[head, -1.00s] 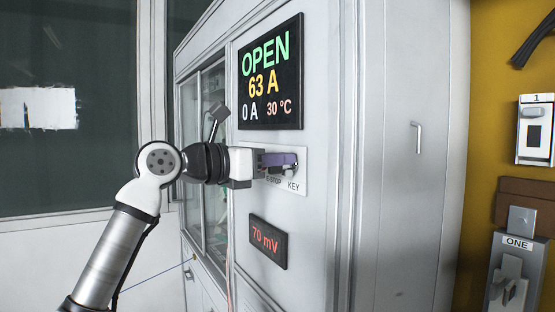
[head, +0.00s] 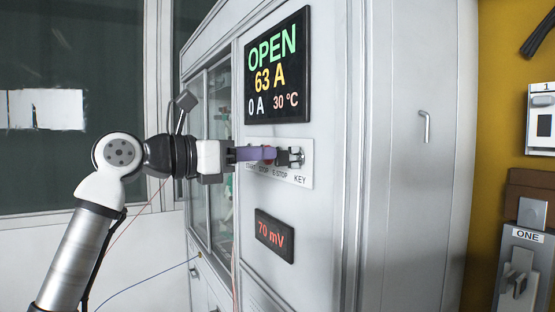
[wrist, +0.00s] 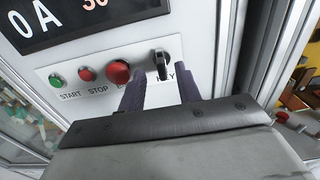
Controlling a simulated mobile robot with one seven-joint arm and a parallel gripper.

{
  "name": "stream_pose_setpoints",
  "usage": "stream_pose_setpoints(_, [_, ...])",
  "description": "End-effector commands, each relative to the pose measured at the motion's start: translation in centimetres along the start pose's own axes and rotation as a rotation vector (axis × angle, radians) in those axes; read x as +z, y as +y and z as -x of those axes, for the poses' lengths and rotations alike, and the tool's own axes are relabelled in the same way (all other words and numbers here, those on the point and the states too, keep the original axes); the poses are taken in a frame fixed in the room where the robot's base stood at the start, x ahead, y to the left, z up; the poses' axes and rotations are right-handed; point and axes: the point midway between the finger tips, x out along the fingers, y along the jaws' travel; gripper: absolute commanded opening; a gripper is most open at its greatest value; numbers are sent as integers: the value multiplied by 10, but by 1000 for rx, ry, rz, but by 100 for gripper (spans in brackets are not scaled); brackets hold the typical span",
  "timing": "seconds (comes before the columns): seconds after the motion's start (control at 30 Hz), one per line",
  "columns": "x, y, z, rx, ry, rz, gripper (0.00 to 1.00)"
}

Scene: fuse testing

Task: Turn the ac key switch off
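The key switch (head: 298,157) is a metallic key at the right end of the white control plate, above the KEY label. It also shows in the wrist view (wrist: 162,66), its dark grip sticking out from a round metal base. My gripper (head: 277,155) is in front of the plate, to the left of the key in the head view. In the wrist view its two purple fingers (wrist: 160,88) are spread apart, with nothing between them. The key is just beyond the fingertips, roughly centred between them. The KEY label is partly hidden by a finger there.
On the same plate are a green START button (wrist: 56,79), a red STOP button (wrist: 87,74) and a large red E-STOP button (wrist: 118,72), close left of the key. A display (head: 278,70) is above and a 70 mV readout (head: 275,237) below.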

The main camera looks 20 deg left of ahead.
Motion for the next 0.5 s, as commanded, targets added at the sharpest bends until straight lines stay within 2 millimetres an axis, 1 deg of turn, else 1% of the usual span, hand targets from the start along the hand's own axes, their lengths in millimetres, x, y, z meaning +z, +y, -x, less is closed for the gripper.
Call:
stream_pose_setpoints(0.03, [-3,1,13,4,-1,1,34])
stream_pose_setpoints(0.1, [-3,0,29,3,-1,-1,34])
stream_pose_setpoints(0.2, [-2,0,48,2,-1,0,34])
stream_pose_setpoints(0.33, [-1,1,66,2,0,1,34])
stream_pose_setpoints(0.5, [0,0,77,-1,1,0,34])
